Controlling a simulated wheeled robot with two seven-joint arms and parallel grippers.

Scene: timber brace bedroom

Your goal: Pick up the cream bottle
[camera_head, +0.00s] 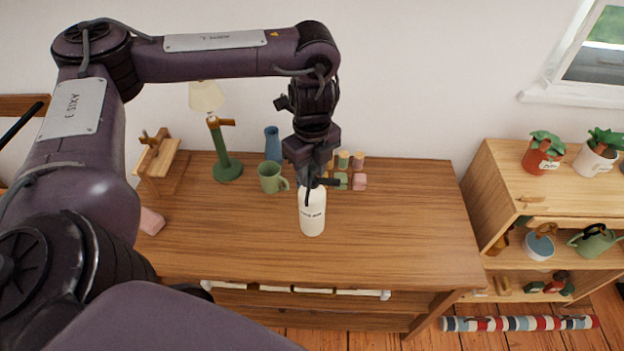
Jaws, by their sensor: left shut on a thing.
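The cream bottle (313,214) is upright over the middle of the wooden dresser top, with dark lettering on its side. My left gripper (313,190) comes down from above and is shut on the bottle's upper part. The gripper hides the bottle's top. I cannot tell whether the bottle's base touches the wood or is slightly above it. My right gripper is not in view.
A green mug (271,178), a blue vase (273,144) and small coloured blocks (359,182) stand behind the bottle. A green lamp (226,168) is at the back left. The dresser top (410,230) is clear to the right. A shelf (487,190) with plants stands farther right.

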